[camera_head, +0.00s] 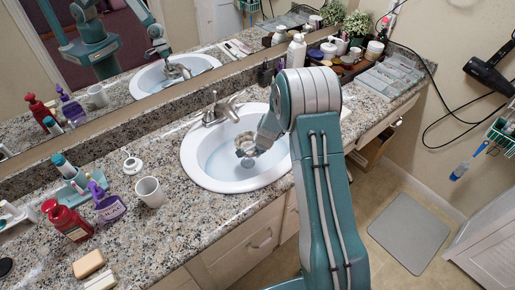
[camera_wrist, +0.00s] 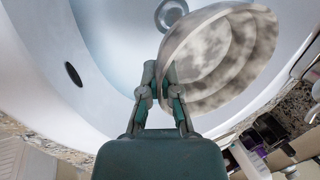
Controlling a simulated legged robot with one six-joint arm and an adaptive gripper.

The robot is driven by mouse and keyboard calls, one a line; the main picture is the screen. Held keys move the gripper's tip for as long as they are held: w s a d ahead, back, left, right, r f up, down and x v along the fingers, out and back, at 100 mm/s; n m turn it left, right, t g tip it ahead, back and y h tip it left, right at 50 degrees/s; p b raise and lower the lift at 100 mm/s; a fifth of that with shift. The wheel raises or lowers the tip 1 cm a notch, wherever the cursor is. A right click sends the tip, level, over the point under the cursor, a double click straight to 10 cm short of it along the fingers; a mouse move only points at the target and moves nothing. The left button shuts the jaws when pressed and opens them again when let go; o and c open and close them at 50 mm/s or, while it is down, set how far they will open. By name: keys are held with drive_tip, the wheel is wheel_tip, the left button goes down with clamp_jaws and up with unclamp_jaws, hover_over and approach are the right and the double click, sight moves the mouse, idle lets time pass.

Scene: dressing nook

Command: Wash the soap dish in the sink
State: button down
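The soap dish (camera_wrist: 232,52) is a round, whitish, stepped dish with grey-brown stains. In the wrist view my gripper (camera_wrist: 162,72) is shut on its near left rim, and the dish sits tilted to the right of the fingers. In the head view the dish (camera_head: 244,146) is held inside the white oval sink (camera_head: 200,166), over the basin, and my gripper partly hides it. The drain (camera_wrist: 170,14) shows beyond the dish in the wrist view. The faucet (camera_head: 222,110) stands at the sink's back rim; I cannot tell whether water runs.
On the counter left of the sink are a white cup (camera_head: 149,191), a purple bottle (camera_head: 107,205), a red pump bottle (camera_head: 70,222) and soap bars (camera_head: 89,264). Bottles and a grey tray (camera_head: 391,76) crowd the right side. A mirror runs along the back.

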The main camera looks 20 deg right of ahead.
drive_tip(key=shift+f, duration=5.3)
drive_tip(key=shift+r, duration=0.1)
drive_tip(key=shift+r, duration=8.4)
drive_tip(key=shift+r, duration=0.1)
